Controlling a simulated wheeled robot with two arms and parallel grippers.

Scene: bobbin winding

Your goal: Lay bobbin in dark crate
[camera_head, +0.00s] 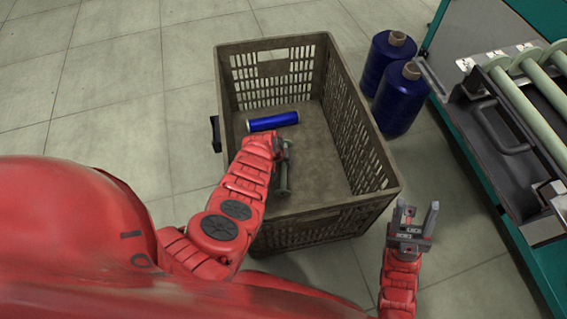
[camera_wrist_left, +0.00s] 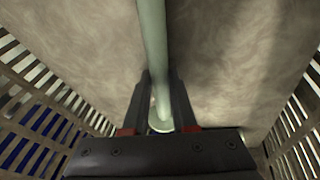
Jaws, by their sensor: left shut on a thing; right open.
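The dark crate (camera_head: 350,118) stands on the floor with its open top facing me. Its slatted wall also shows in the left wrist view (camera_wrist_left: 38,105). My left gripper (camera_head: 284,150) reaches down inside the crate and is shut on a pale green bare bobbin (camera_head: 283,180). In the left wrist view the bobbin (camera_wrist_left: 154,50) runs between the two fingers (camera_wrist_left: 160,100), over the crate floor. I cannot tell whether it touches the floor. A blue-wound bobbin (camera_head: 272,121) lies in the crate beyond the gripper. My right gripper (camera_head: 417,215) is open and empty, outside the crate's near right corner.
Two big blue thread cones (camera_head: 400,98) stand on the floor right of the crate. A machine (camera_head: 510,120) with pale green rollers and a teal frame stands at the right. The tiled floor (camera_head: 110,90) left of the crate is clear.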

